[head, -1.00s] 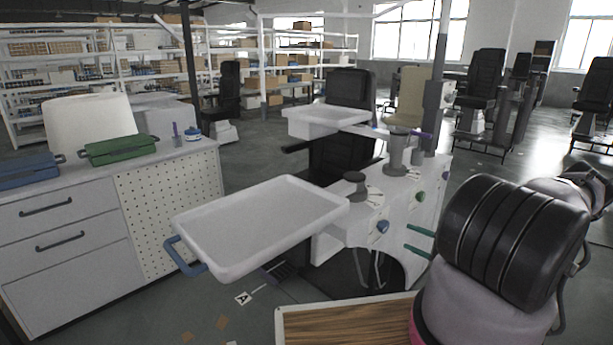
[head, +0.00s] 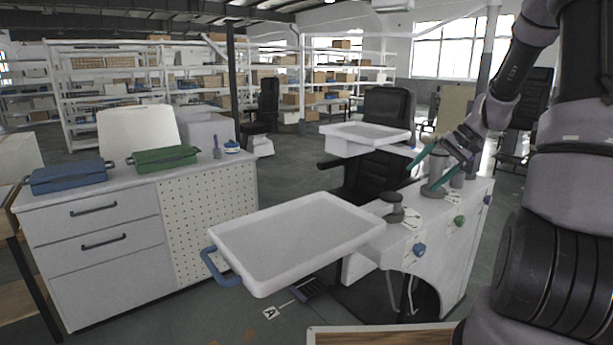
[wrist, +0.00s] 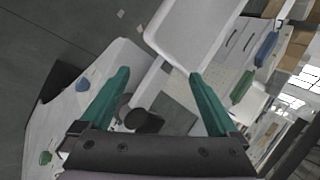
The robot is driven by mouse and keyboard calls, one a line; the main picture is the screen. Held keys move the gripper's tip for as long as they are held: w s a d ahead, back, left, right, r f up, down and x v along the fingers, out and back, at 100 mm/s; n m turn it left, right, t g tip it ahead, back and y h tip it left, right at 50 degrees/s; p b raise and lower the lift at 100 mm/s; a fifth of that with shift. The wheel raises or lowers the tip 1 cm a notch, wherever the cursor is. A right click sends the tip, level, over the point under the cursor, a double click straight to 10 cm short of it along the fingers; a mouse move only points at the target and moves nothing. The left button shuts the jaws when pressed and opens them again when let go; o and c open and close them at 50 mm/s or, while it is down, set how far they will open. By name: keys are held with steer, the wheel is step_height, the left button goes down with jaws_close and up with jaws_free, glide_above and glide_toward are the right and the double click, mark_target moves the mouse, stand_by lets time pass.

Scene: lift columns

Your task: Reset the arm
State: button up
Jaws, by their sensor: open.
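My gripper (head: 438,158) is raised at the right in the head view, over the white unit with the grey columns. Its two green fingers are spread apart, with nothing between them. In the wrist view my gripper (wrist: 160,90) is also open and empty, with a dark round knob and the unit's top beyond the fingers. My arm comes down from the upper right in the head view.
A white tray (head: 290,238) with a blue handle juts from the white unit (head: 455,240). A second tray (head: 365,134) is behind it. A drawer cabinet (head: 105,240) at left bears a blue case (head: 68,176) and a green case (head: 163,158). Open floor lies between.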

steer(key=s+a+r+t+h, duration=0.2)
steer(key=s+a+r, duration=0.2)
steer(key=s+r, duration=0.6)
steer(key=s+a+r+m+t+h, duration=0.1)
steer(key=s+a+r+t+h, duration=0.2)
steer(key=s+r, duration=0.6)
steer(key=s+a, duration=0.1)
steer(key=s, duration=0.4)
steer(key=shift+a+r, duration=0.25)
steer(key=shift+r, duration=0.15)
